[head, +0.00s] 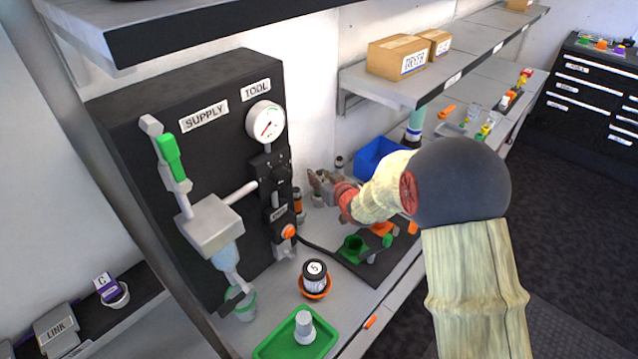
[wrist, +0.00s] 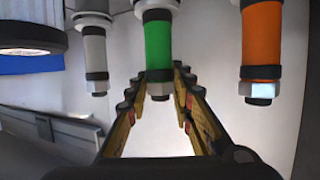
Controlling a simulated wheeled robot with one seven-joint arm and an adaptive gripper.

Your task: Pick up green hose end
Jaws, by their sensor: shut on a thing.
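The green hose end (wrist: 159,44) hangs upright in the middle of the wrist view, with black bands and a metal tip at its bottom. The two fingers of my gripper (wrist: 158,84) reach up on both sides of its lower part and are shut on it. In the head view my gripper (head: 325,184) is small and partly hidden behind my arm, beside the dark supply panel. I cannot make out the green hose end in that view.
An orange hose end (wrist: 262,45) hangs close to the right and a grey one (wrist: 94,50) to the left.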

